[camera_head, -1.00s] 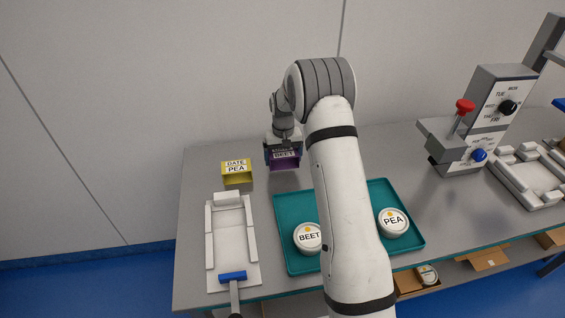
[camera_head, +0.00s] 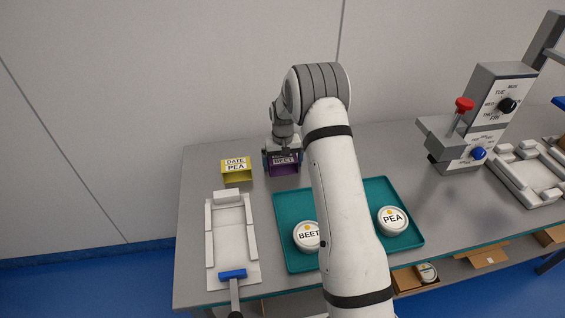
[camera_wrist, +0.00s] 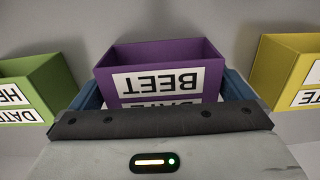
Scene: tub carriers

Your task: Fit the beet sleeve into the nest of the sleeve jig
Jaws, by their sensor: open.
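The beet sleeve (camera_head: 284,169) is a purple open box with a white label, at the back of the bench. It also shows in the wrist view (camera_wrist: 122,58), its label upside down. My gripper (camera_head: 283,156) is at the sleeve, pointing down from above. In the wrist view its blue fingers stand open at the left and right of the sleeve; whether they touch it I cannot tell. A white fixture with side rails and an end block (camera_head: 228,197) lies at the front left. Another white fixture (camera_head: 533,176) with a recess is at the far right. Which is the sleeve jig is unclear.
A yellow pea sleeve (camera_head: 237,172) stands left of the beet sleeve. A green sleeve (camera_wrist: 35,85) shows in the wrist view. A blue-headed tool (camera_head: 233,274) lies on the left fixture. A teal tray (camera_head: 283,230) holds beet and pea tubs. A dial machine (camera_head: 475,125) stands right.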

